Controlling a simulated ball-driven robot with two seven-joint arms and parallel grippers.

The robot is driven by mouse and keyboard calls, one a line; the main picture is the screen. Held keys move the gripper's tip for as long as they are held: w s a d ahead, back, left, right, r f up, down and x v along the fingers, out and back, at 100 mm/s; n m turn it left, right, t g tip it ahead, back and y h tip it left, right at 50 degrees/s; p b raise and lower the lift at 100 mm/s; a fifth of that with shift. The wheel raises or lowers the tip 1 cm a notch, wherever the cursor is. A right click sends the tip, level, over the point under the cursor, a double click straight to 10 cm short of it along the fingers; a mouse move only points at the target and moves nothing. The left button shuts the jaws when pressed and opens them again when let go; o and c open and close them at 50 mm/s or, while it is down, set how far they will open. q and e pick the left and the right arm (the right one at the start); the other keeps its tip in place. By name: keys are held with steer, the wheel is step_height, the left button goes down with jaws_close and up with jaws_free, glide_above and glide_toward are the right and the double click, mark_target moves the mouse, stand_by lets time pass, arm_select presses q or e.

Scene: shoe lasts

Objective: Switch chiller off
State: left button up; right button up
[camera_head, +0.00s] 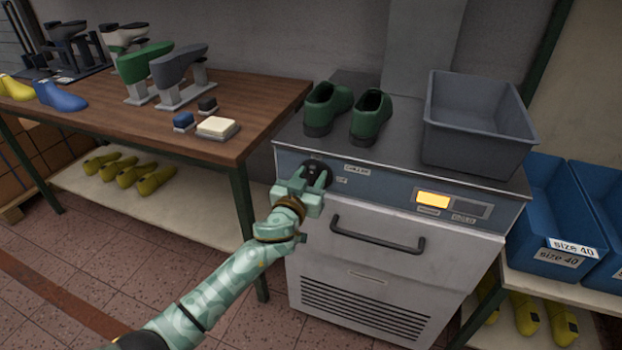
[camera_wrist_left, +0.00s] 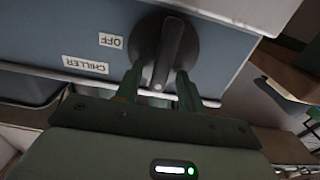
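The chiller (camera_head: 380,270) is a grey cabinet with a blue-grey front panel. A round black knob (camera_wrist_left: 166,50) with a raised bar sits on that panel, and the bar stands nearly upright in the left wrist view. Upside-down labels reading OFF (camera_wrist_left: 111,41) and CHILLER (camera_wrist_left: 86,64) are beside it. My left gripper (camera_wrist_left: 158,88) is open, with one finger on each side of the bar's near end and gaps visible; I cannot tell if either finger touches. In the head view my left gripper (camera_head: 307,183) covers part of the knob (camera_head: 318,168). My right gripper is not in view.
An amber display (camera_head: 433,200) is lit on the panel, above a door handle (camera_head: 377,238). Green shoes (camera_head: 327,108) and a grey bin (camera_head: 478,130) stand on top. A wooden bench (camera_head: 255,100) is left; blue bins (camera_head: 560,210) are right.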

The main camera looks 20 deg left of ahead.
arm_select(q)
jaws_close()
stand_by(0.3)
steer(key=m, duration=0.2)
steer(key=d+m, duration=0.1)
steer(key=m, duration=0.1)
steer(key=shift+m, duration=0.4)
steer(key=shift+d+f+m, duration=0.2)
steer(key=shift+f+m, duration=0.15)
steer(key=shift+m, duration=1.8)
steer(key=shift+d+f+m, duration=0.15)
steer(key=shift+f+m, duration=0.25)
steer(key=shift+m, duration=1.8)
steer(key=shift+d+f+m, duration=0.2)
steer(key=shift+f+m, duration=0.15)
steer(key=shift+m, duration=1.8)
